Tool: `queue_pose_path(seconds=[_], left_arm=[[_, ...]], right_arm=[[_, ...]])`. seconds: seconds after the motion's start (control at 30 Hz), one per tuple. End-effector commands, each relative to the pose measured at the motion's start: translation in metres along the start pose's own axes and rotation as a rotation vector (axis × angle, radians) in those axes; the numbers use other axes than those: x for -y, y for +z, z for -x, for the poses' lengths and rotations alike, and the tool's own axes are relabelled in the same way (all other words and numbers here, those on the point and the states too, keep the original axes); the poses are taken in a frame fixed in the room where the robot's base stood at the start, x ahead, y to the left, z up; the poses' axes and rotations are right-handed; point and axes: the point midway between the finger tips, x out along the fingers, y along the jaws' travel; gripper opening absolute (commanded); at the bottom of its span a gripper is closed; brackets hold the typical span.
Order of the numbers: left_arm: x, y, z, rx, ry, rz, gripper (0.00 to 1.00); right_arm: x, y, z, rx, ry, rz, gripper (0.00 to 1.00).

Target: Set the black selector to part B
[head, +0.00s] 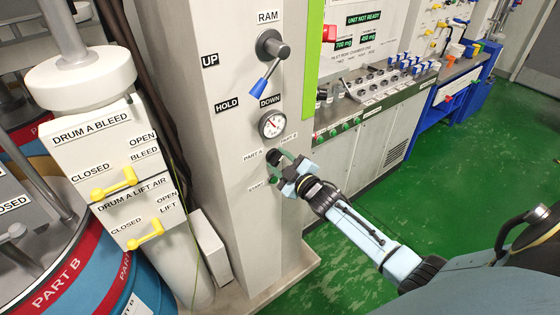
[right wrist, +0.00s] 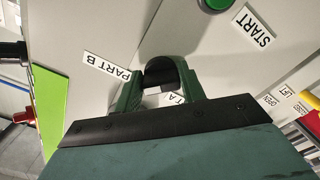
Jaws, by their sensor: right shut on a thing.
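The black selector (head: 272,156) is on the grey column panel, between the PART A label (head: 252,156) and the PART B label (head: 289,138). My right gripper (head: 282,163) reaches it from the lower right. In the right wrist view, the two green fingers of the gripper (right wrist: 158,86) are shut on either side of the selector (right wrist: 160,72). The PART B label (right wrist: 107,68) is clear there, and the PART A label (right wrist: 172,98) is partly hidden by the gripper. I cannot tell which label the selector points to. My left gripper is out of view.
The green START button (head: 273,180) is just below the selector, close to my gripper. A gauge (head: 272,124) and the blue-handled RAM lever (head: 267,72) are above. Drum valves with yellow handles (head: 114,184) stand at left. Green floor (head: 350,270) is open at right.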

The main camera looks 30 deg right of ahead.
Motion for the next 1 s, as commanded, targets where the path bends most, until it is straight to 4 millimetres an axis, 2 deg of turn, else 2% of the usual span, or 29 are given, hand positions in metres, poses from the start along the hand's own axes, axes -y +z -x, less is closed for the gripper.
queue_pose_path(seconds=[0.2, 0.23, 0.4, 0.77, 0.87, 1.0], left_arm=[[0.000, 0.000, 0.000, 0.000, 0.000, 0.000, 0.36], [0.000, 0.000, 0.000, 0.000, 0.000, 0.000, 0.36], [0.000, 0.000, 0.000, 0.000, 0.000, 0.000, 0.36], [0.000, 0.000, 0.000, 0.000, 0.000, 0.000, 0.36], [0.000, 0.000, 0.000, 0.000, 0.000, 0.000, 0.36], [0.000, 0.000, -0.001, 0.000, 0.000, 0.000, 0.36]], right_arm=[[0.001, 0.001, 0.000, 0.001, -0.001, -0.005, 0.17], [0.001, 0.001, 0.000, 0.001, -0.001, -0.005, 0.41], [0.001, 0.000, 0.000, 0.001, 0.000, -0.004, 0.62], [0.001, 0.001, 0.005, 0.001, 0.000, -0.002, 0.62], [0.001, 0.001, 0.015, 0.002, -0.001, -0.002, 0.62], [0.002, 0.001, 0.040, 0.001, -0.002, -0.002, 0.62]])
